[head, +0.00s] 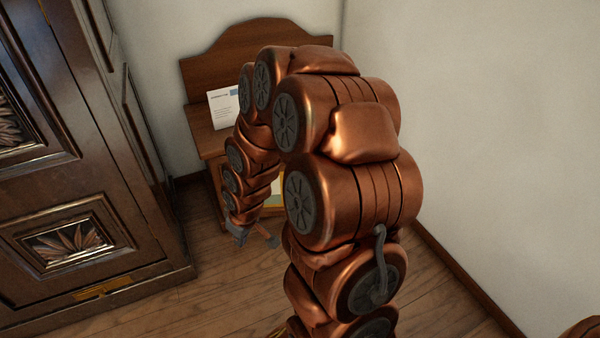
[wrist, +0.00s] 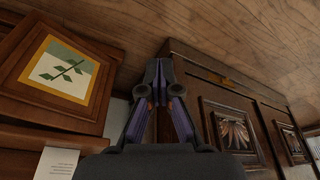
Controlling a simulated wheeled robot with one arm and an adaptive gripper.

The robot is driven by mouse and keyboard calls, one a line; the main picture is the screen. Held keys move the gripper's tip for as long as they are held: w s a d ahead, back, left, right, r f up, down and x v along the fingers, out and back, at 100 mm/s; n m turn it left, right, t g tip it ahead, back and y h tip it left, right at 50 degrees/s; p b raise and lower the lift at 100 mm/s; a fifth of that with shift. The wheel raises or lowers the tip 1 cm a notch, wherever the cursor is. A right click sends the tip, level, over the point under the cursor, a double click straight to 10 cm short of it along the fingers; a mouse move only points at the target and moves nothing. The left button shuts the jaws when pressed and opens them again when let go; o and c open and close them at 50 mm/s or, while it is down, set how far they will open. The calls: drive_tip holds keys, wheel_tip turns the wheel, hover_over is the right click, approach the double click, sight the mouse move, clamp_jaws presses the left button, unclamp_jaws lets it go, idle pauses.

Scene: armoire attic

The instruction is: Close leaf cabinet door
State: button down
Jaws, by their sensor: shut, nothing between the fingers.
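The leaf cabinet door (wrist: 62,72) shows at the left of the wrist view, with a green leaf picture in a yellow frame. In the head view only a small yellow-edged part of it (head: 277,186) shows behind my arm. I cannot tell how far it stands open. My gripper (wrist: 158,72) is shut and empty, to the right of the door in the wrist view, with a visible gap between them. In the head view it hangs low in front of the small wooden cabinet (head: 208,140).
A dark armoire (head: 85,170) with carved leaf panels stands at the left and also shows at the right of the wrist view (wrist: 190,75). A white card (head: 222,110) stands on the small cabinet. White walls close in the back and right. Wooden floor (head: 165,310) lies open in front.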

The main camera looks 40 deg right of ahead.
drive_tip(key=w+d+f+m+t+p, duration=0.2)
drive_tip(key=w+d+f+t, duration=0.7)
drive_tip(key=w+d, duration=0.3)
drive_tip(key=s+d+m+t+h+p, duration=0.1)
drive_tip(key=s+d+m+h, duration=0.35)
drive_tip(key=d+h, duration=0.2)
drive_tip(key=s+d+m+t+h, duration=0.25)
drive_tip(key=s+d+h, duration=0.25)
drive_tip(key=d, duration=0.3)
drive_tip(key=f+b+x, duration=0.1)
drive_tip(key=b+x, duration=0.6)
drive_tip(key=x, duration=0.6)
drive_tip(key=shift+d+r+m+g, duration=0.4)
drive_tip(key=shift+g, duration=0.05)
drive_tip(key=shift+w, duration=0.1)
